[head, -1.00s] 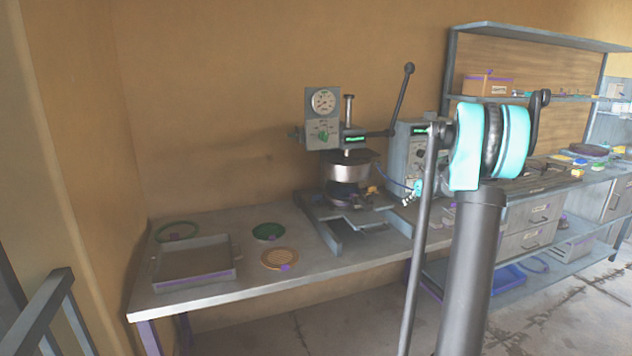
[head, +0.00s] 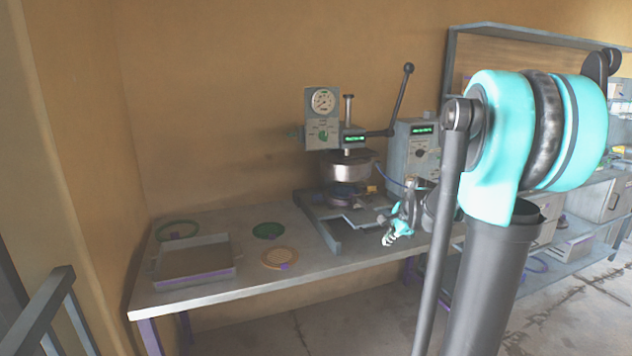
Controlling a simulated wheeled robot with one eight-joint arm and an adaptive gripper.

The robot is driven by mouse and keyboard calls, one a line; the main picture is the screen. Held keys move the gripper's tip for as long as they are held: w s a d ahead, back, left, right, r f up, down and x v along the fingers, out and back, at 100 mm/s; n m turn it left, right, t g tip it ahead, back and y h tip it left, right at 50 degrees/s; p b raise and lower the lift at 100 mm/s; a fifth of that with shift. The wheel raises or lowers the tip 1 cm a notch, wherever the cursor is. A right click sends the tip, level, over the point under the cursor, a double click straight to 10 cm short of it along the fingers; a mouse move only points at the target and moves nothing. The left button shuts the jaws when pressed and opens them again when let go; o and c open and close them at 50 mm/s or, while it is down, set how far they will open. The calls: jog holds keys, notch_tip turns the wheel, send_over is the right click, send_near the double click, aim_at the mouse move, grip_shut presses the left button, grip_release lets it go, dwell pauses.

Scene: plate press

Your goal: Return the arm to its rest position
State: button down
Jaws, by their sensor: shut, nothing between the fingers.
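My arm, black with a large teal joint, fills the right side of the head view and hides part of the bench and shelves. The plate press (head: 347,165) stands on the bench behind and to the left of my gripper, with its lever (head: 403,95) raised. My gripper looks clear of the press.
A shallow grey tray (head: 150,272), a green ring (head: 177,224), a dark green disc (head: 268,230) and a tan slatted disc (head: 279,258) lie on the workbench (head: 210,301). A grey control box (head: 411,145) stands right of the press. Floor is open before the bench.

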jog(key=s+a+f+n, duration=0.1)
jog(key=s+f+n, duration=0.2)
jog(key=s, duration=0.6)
jog(key=s+a+f+n+g+h, duration=0.1)
jog(key=s+f+n, duration=0.3)
jog(key=s+n, duration=0.4)
jog(key=s+a+f+n+h, duration=0.1)
jog(key=s+f+n, duration=0.3)
jog(key=s, duration=0.6)
jog(key=shift+s+a+n+g, duration=0.2)
jog(key=shift+a+n+g, duration=0.3)
jog(key=shift+n, duration=0.6)
